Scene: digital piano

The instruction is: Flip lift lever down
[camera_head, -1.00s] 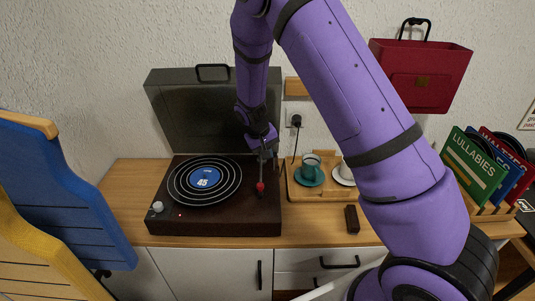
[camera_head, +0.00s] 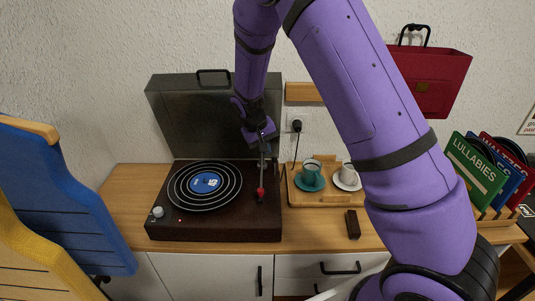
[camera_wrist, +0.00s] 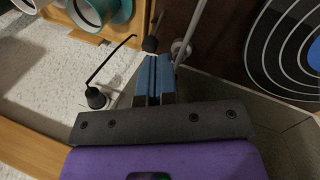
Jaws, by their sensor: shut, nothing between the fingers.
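The record player (camera_head: 215,225) has its lid open, with a black record (camera_head: 180,197) on it. Its tonearm (camera_head: 262,172), with a red head, lies at the right of the record; the arm's grey tube also shows in the wrist view (camera_wrist: 192,25). A thin lever with a dark knob (camera_wrist: 150,44), which looks like the lift lever, is just off the fingertips in the wrist view; I cannot tell whether they touch. My gripper (camera_head: 263,145) is shut and empty above the rear right of the player. Its blue fingers (camera_wrist: 154,60) are together. The lever is not clear in the head view.
A wooden tray (camera_head: 315,200) with a teal cup (camera_head: 311,172) and a white cup (camera_head: 348,175) stands right of the player. The raised lid (camera_head: 190,115) is behind. A plug (camera_head: 297,125) with a cord is on the wall. A dark block (camera_head: 352,223) lies in front of the tray.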

